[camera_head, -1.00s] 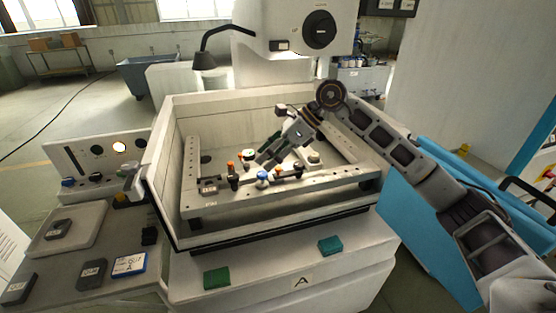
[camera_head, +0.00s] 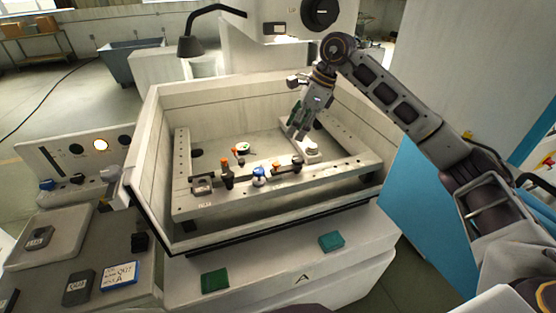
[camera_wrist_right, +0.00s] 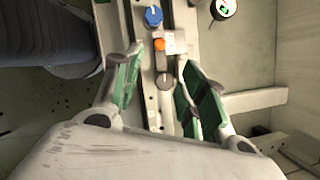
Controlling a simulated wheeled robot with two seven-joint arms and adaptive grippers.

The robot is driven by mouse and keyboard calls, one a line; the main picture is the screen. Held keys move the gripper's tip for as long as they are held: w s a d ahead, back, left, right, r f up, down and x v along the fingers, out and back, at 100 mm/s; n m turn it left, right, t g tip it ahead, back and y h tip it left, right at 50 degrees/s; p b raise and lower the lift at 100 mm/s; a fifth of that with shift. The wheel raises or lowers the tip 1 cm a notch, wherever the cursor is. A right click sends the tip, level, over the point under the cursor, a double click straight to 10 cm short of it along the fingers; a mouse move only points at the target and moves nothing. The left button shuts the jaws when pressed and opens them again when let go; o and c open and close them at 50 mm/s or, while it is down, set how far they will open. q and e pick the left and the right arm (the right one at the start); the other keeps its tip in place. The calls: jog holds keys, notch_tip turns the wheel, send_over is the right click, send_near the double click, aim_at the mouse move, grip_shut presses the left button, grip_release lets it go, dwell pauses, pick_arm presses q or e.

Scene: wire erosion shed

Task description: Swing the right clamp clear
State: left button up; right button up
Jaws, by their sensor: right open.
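The right clamp (camera_head: 276,168), with an orange tip, sits on the front rail of the fixture frame, between a blue knob (camera_head: 258,173) and a grey knob (camera_head: 297,161). In the right wrist view its orange tip (camera_wrist_right: 158,45) and pale arm (camera_wrist_right: 176,42) show between the green-padded fingers, with the grey knob (camera_wrist_right: 164,80) nearer and the blue knob (camera_wrist_right: 153,16) beyond. My right gripper (camera_head: 297,134) is open and empty, pointing down above and behind the clamp. I cannot see contact. A left clamp (camera_head: 226,166), also orange-tipped, stands farther left. My left gripper is out of view.
The tank's walls (camera_head: 150,190) surround the fixture frame (camera_head: 222,207). A small round dial (camera_head: 243,147) stands behind the rail. A lamp (camera_head: 190,46) hangs over the back left. Two green blocks (camera_head: 215,281) lie on the front ledge. A control panel (camera_head: 75,160) is at left.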

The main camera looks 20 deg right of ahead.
aim_at(277, 163)
jog(key=p+x, duration=0.1)
jog(key=x, duration=1.1)
jog(key=shift+p, duration=0.3)
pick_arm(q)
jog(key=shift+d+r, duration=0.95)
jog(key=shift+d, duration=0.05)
pick_arm(e)
jog(key=shift+x, duration=0.95)
grip_shut()
